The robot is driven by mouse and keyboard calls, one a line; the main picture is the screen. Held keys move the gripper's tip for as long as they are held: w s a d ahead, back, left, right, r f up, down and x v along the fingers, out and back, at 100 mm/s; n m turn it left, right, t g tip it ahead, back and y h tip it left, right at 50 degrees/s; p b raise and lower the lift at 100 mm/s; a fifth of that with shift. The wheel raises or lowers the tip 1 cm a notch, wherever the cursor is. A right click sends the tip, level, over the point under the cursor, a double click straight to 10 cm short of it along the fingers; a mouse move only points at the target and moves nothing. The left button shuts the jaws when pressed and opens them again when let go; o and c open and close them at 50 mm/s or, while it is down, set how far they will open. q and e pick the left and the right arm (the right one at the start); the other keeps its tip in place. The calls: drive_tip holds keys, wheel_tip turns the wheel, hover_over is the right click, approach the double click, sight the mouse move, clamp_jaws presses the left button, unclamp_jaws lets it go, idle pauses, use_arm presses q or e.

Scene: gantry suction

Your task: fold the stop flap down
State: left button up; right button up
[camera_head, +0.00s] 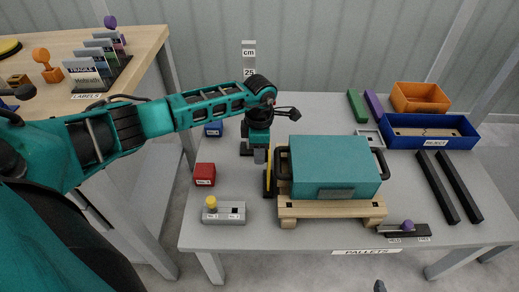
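A narrow yellow-edged flap (269,172) stands upright on a dark base at the left side of the wooden pallet, and I take it to be the stop flap. My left gripper (259,158) points down just left of the flap's upper part. Its fingers show as one narrow grey block with no gap, so it looks shut, with nothing seen in it. I cannot tell whether it touches the flap. A teal case (335,168) with dark side handles sits on the wooden pallet (334,207), right of the flap. My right gripper is not identifiable.
A red block (204,174) and a grey box with a yellow knob (224,212) stand left of the flap. A small blue block (213,129) is behind. Black rails (461,187), a blue reject tray (473,131) and an orange bin (420,97) are at the right.

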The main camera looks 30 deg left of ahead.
use_arm(q)
clamp_jaws()
use_arm(e)
drive_tip(key=shift+d, duration=0.1)
